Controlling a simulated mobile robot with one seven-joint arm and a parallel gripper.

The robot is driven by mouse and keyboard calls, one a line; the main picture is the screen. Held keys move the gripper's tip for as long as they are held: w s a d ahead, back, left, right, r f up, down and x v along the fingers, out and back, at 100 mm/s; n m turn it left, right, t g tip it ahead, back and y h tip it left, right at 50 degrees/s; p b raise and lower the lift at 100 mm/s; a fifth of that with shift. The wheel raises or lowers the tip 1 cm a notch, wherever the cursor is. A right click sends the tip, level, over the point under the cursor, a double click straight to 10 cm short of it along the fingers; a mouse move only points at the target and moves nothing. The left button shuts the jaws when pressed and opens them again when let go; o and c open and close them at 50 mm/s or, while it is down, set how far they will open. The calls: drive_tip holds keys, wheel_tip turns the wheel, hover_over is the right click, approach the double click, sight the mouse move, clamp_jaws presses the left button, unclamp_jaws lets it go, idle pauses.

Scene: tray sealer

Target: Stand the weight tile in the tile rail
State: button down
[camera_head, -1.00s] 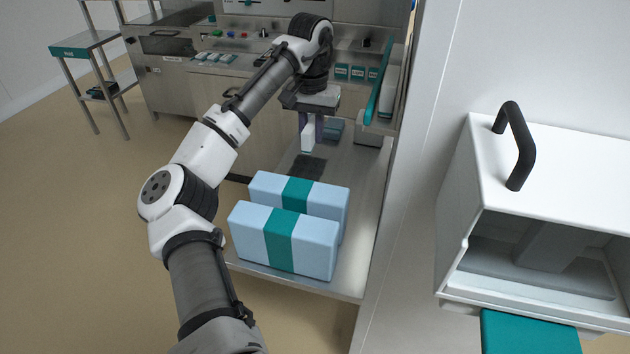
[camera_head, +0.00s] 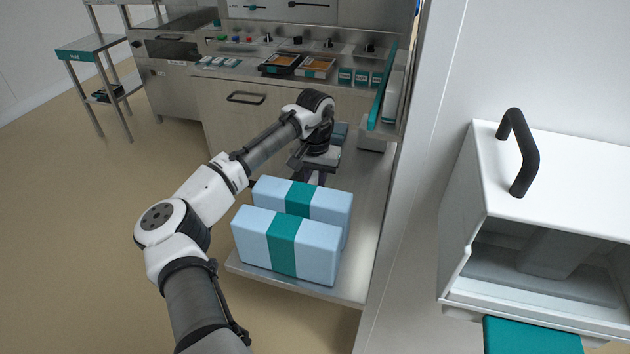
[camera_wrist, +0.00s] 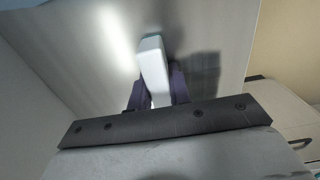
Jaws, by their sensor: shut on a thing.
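My gripper (camera_wrist: 158,86) is shut on a white tile (camera_wrist: 153,62) in the wrist view, with one dark finger on each side of it. The tile's outer end points at a grey metal surface. A thin teal strip shows at that end. In the head view my gripper (camera_head: 314,178) is low over the lower shelf, just behind two light blue packs. The packs hide its fingertips and the tile there. I cannot make out the tile rail for certain in either view.
Two light blue packs with teal bands, the rear (camera_head: 333,207) and the front (camera_head: 258,246), stand on the metal shelf (camera_head: 350,284).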

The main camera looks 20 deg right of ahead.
sight(315, 176)
drive_tip(key=shift+f, duration=0.1)
drive_tip(key=c, duration=1.3)
unclamp_jaws()
wheel_tip(315, 176, up, 12)
drive_tip(key=shift+w+d, duration=0.1)
